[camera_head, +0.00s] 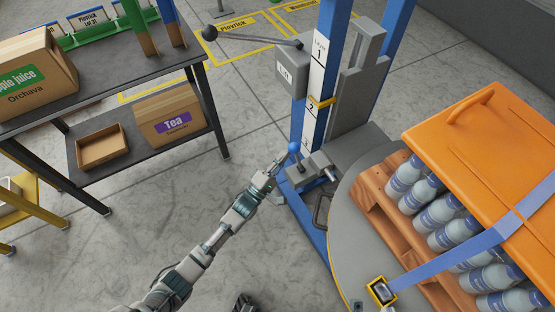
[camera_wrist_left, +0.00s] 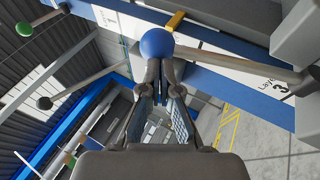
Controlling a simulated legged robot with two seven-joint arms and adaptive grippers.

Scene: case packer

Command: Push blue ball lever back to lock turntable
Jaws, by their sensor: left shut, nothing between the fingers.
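The blue ball (camera_head: 294,147) tops a lever on the grey bracket (camera_head: 318,168) at the foot of the blue column, beside the round grey turntable (camera_head: 346,222). In the left wrist view the ball (camera_wrist_left: 157,43) is just beyond my fingertips, with its rod running right. My left gripper (camera_head: 278,163) is shut and empty, close to the ball on its left; its fingers also show in the left wrist view (camera_wrist_left: 160,75). I cannot tell whether the fingertips touch the ball. My right gripper is not in view.
A pallet (camera_head: 391,222) of bottles under an orange cover (camera_head: 490,130) stands on the turntable. A black-knobbed lever (camera_head: 250,38) sticks out left above. A dark shelf table (camera_head: 143,158) with boxes stands at left. Open floor lies between.

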